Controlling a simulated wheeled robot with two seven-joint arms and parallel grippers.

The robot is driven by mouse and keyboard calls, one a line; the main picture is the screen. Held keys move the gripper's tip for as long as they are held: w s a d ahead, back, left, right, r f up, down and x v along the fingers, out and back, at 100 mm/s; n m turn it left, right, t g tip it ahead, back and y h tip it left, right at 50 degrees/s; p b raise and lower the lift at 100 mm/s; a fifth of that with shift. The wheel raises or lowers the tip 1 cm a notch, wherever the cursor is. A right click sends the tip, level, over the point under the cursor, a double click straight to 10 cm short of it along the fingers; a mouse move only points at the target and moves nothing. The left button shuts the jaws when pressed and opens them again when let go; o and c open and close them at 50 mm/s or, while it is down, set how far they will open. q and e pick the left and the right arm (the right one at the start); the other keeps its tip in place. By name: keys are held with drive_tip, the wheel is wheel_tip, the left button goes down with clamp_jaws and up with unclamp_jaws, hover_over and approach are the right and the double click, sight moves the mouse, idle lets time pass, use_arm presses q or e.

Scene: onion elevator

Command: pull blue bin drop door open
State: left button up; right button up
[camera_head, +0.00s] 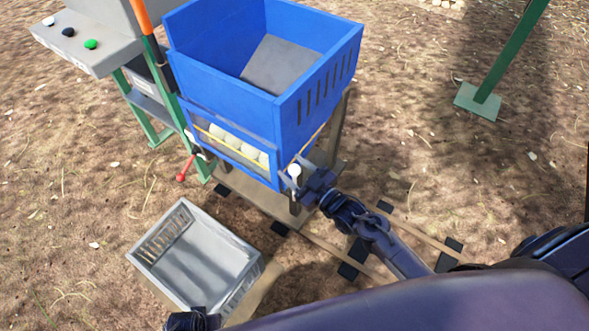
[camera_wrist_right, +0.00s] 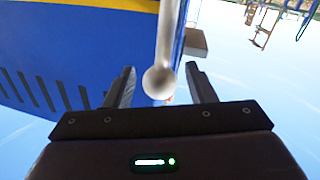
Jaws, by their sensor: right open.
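The blue bin (camera_head: 308,100) stands on a frame at the upper middle of the head view. Its lower front has an opening with a yellow-edged door (camera_head: 228,143), and pale onions show behind it. A white-knobbed handle (camera_head: 294,171) sits at the bin's lower right corner. My right gripper (camera_head: 301,180) is at this handle. In the right wrist view the round knob (camera_wrist_right: 159,82) and its rod lie between the two open fingers (camera_wrist_right: 160,88), with gaps on both sides. At the bottom edge of the head view a dark part, perhaps my left gripper (camera_head: 192,320), shows near the grey crate.
An open grey crate (camera_head: 170,275) sits on the ground below the bin. A control panel (camera_head: 85,52) with buttons and a red-knobbed lever (camera_head: 181,177) are at the left. A green post (camera_head: 505,55) stands at the upper right. Bare ground lies right of the bin.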

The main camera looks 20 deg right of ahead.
drive_tip(key=shift+w, duration=0.1)
clamp_jaws()
idle(0.3)
drive_tip(key=shift+f, duration=0.1)
